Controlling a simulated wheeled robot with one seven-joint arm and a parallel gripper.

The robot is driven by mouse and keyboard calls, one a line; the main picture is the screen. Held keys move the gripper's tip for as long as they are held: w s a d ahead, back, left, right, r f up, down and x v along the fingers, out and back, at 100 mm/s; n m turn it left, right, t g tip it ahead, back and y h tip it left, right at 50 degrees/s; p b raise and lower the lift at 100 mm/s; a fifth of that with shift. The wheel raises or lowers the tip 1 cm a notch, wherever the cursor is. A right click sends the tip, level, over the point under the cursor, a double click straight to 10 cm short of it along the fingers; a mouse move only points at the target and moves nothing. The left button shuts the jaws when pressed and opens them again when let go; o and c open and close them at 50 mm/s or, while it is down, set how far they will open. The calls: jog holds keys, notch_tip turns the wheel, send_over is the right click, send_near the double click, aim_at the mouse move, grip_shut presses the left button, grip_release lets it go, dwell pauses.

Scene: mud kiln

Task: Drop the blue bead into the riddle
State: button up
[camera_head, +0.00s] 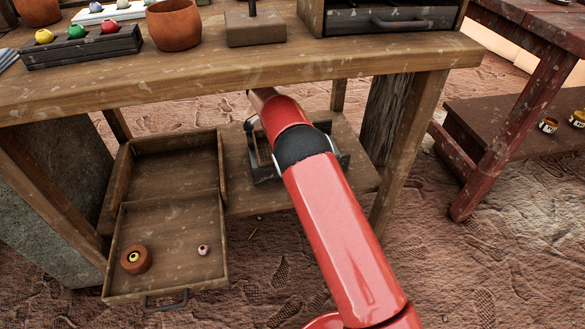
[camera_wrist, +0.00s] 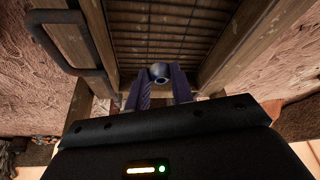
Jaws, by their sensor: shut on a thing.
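The riddle (camera_wrist: 218,62) is a wooden frame with a dark wire mesh bottom, and it fills the upper middle of the wrist view. My gripper (camera_wrist: 160,84) is shut on a small bead (camera_wrist: 159,69) with a dark hole, which looks grey-blue in the shade. In the wrist view the bead appears against the mesh, between the frame's side rails; its height above the mesh is hard to tell. In the head view my arm hides the gripper and bead.
The bench top (camera_head: 200,77) overhangs the shelf. A bench leg (camera_head: 408,150) stands to the right. A bead rack (camera_head: 80,50) and clay pot (camera_head: 174,25) are above.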

jog(key=shift+f, duration=0.15)
jog(key=o, duration=1)
jog(key=v, duration=0.7)
jog(key=shift+s+a+r+p, duration=0.1)
jog(key=shift+s+r+p, duration=0.05)
jog(key=shift+r+p, duration=0.25)
